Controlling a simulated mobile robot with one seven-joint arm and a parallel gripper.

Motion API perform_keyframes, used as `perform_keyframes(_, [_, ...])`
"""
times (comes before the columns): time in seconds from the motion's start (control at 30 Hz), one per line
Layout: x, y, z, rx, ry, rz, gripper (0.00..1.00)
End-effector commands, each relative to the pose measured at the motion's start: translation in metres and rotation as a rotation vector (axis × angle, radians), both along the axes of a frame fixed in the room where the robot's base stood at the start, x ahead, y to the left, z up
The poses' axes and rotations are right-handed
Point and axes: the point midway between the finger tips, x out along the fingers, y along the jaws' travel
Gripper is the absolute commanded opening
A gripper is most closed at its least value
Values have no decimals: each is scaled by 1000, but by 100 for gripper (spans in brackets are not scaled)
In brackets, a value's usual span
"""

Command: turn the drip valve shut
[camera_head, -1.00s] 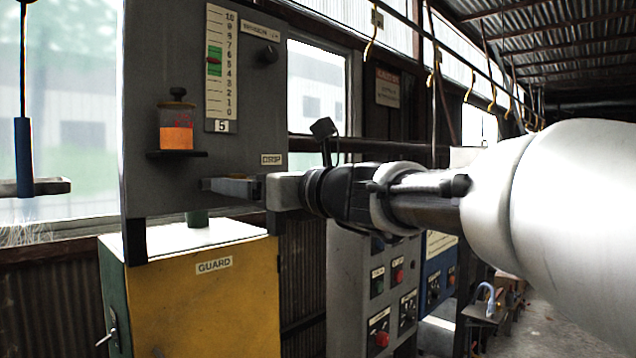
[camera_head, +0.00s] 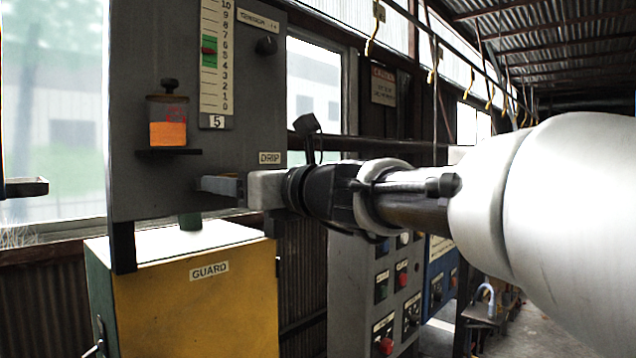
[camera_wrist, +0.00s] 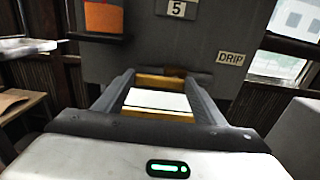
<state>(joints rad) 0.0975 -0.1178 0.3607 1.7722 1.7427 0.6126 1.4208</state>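A grey panel (camera_head: 235,110) carries a small oil cup with orange liquid (camera_head: 168,130) on a dark ledge, and a DRIP label (camera_head: 269,158) at its lower right. The cup's lower part also shows in the wrist view (camera_wrist: 103,17), as does the label (camera_wrist: 231,58). I cannot make out the drip valve itself with certainty. My gripper (camera_wrist: 163,76) is at the lower part of the panel, left of and below the DRIP label. Its two fingers are apart, with nothing clearly held between them. In the head view the far finger is partly hidden.
A yellow GUARD cabinet (camera_head: 200,310) with a white top stands below the panel, close under my fingers. A grey control box (camera_head: 345,290) with several buttons stands to the right. A rail with yellow hooks (camera_head: 375,30) runs overhead. Windows lie behind.

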Motion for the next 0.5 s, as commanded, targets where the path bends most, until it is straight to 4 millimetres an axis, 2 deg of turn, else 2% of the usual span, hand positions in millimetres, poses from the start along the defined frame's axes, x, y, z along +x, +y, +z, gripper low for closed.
perform_keyframes(0.03, [0, 0, 0, 0, 0, 0, 44])
perform_keyframes(0.17, [0, 0, 0, 0, 0, 0, 24])
perform_keyframes(0.5, [0, 1, 4, 35, 42, 2, 24])
